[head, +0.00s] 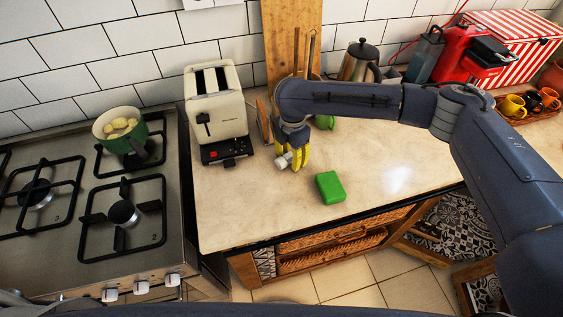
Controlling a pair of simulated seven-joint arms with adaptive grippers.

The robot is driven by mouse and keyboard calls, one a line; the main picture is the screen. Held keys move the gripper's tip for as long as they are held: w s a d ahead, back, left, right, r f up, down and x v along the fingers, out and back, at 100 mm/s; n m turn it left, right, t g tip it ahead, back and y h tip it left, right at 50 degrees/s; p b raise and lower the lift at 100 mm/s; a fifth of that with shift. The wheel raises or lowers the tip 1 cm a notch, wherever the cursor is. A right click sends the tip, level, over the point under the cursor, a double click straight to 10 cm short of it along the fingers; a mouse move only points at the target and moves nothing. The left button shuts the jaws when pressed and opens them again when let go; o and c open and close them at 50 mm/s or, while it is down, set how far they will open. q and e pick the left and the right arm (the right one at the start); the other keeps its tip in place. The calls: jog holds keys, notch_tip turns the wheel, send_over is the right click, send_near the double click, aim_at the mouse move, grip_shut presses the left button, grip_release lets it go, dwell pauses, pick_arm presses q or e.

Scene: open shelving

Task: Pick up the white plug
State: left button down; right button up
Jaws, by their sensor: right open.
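A small white plug (282,161) is on the countertop, just right of the toaster. My right gripper (297,162) points down at it, with its yellow fingers at the plug's right side. The gripper is open. The fingers overlap the plug's edge in this view, so I cannot tell whether they touch it or stand around it. My left gripper is not in view.
A cream toaster (217,108) stands close on the left, and a green block (330,187) lies to the front right. The stove (75,240) with a green pot (122,136) is farther left. A kettle (359,62) and red machine (470,52) stand behind my arm. The front counter is mostly clear.

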jog(key=shift+c, duration=0.5)
grip_shut()
jog(key=shift+r, duration=0.1)
